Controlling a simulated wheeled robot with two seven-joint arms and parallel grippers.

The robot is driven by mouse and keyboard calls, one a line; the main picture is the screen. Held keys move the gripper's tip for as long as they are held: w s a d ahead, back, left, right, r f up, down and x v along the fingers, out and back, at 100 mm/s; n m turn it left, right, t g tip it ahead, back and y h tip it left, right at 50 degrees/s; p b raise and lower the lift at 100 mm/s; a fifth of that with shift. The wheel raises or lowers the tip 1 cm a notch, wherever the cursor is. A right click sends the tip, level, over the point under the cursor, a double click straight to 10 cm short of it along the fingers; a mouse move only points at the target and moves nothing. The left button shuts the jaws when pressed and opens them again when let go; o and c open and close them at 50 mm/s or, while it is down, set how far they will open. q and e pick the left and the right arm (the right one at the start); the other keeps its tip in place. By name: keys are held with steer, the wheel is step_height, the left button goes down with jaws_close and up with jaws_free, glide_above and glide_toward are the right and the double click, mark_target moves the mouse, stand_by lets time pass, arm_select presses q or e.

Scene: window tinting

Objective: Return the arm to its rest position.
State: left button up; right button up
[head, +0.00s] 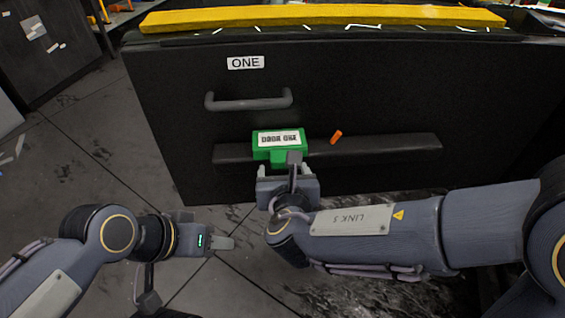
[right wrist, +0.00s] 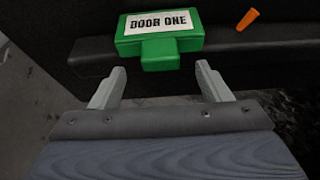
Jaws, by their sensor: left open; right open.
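My right gripper (head: 287,172) is in front of the black cabinet (head: 370,95), just below a green block with a white label (head: 280,145). In the right wrist view, the right gripper's two fingers (right wrist: 160,86) are apart with nothing between them. The green block (right wrist: 158,62) lies beyond the fingertips there, and its label reads "DOOR ONE". It rests on a dark ledge (head: 390,146) of the cabinet. My left gripper (head: 222,243) is at the lower left, over the floor, away from the cabinet. Its jaws look empty.
A small orange piece (head: 336,137) is on the ledge right of the green block. A grey handle (head: 248,101) sticks out under a label "ONE" (head: 245,63). A yellow strip (head: 320,15) runs along the cabinet's top. Floor (head: 110,150) at left is clear.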

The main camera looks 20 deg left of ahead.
steer(key=v, duration=0.3)
steer(key=shift+s+d+r, duration=0.1)
steer(key=shift+s, duration=0.05)
